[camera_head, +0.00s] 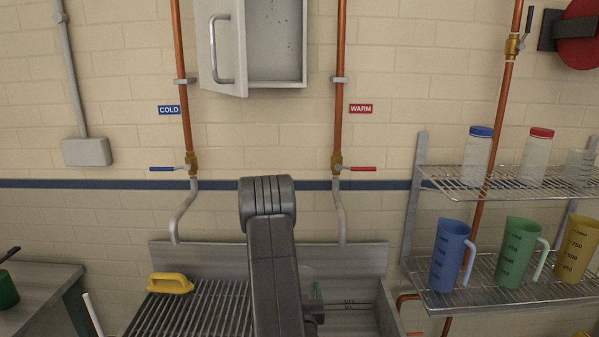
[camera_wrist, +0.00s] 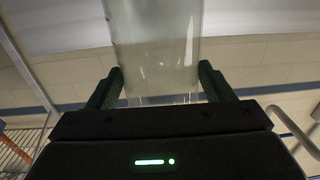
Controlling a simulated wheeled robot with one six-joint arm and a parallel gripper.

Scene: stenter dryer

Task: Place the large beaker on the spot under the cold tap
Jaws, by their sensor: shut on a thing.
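My gripper (camera_wrist: 162,69) is shut on a clear glass beaker (camera_wrist: 155,32), seen between the two fingers in the wrist view. Its full size and base are out of frame there. The cold tap (camera_head: 192,163) has a blue lever and stands on the left copper pipe under the COLD sign (camera_head: 169,110). Its grey spout (camera_head: 181,217) bends down over the ribbed drainboard (camera_head: 205,305) at the sink's left. No marked spot is clear under it.
A yellow-handled thing (camera_head: 170,283) lies at the drainboard's back left. The sink basin (camera_head: 355,315) is at the right, below the warm tap (camera_head: 337,162). An open wall cabinet (camera_head: 222,47) hangs above. Wire shelves (camera_head: 515,292) at the right hold coloured jugs and bottles.

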